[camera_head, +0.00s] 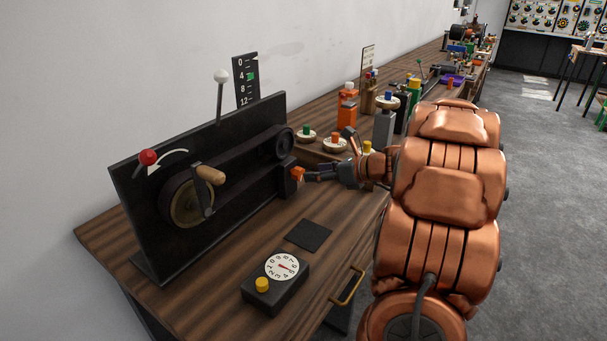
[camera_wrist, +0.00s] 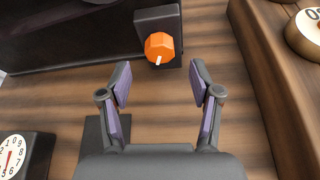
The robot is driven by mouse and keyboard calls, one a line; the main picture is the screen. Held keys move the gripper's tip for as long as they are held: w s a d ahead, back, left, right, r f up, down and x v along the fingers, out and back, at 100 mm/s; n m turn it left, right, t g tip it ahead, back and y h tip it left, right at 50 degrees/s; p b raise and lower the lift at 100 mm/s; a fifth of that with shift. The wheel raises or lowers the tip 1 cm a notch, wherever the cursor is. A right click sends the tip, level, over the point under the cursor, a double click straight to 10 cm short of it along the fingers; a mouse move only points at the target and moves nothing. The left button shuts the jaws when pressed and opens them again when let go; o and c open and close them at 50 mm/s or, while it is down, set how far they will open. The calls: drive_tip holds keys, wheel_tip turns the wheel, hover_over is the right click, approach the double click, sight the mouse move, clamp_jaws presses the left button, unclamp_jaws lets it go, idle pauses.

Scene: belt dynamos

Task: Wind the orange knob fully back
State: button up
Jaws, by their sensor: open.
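The orange knob (camera_wrist: 159,46) is faceted with a white mark on its lower edge. It sits on a small dark box (camera_wrist: 154,20) at the right end of the black dynamo panel; the knob also shows in the head view (camera_head: 298,173). My gripper (camera_wrist: 160,80) is open, its two purple-padded fingers apart. In the wrist view the knob lies just beyond the fingertips, centred between them and not gripped. In the head view my gripper (camera_head: 310,177) comes from the right, its tips close to the knob.
The black panel (camera_head: 130,215) carries a wooden-handled crank wheel, a belt, a red-knobbed lever and a scale plate (camera_head: 245,80) with a green pointer. A dial box (camera_head: 276,282) with a yellow button stands in front. Stands with coloured buttons fill the bench behind.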

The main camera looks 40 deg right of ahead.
sight(298, 174)
drive_tip(key=shift+x, duration=2.55)
drive_tip(key=shift+c, duration=0.2)
drive_tip(key=c, duration=1.1)
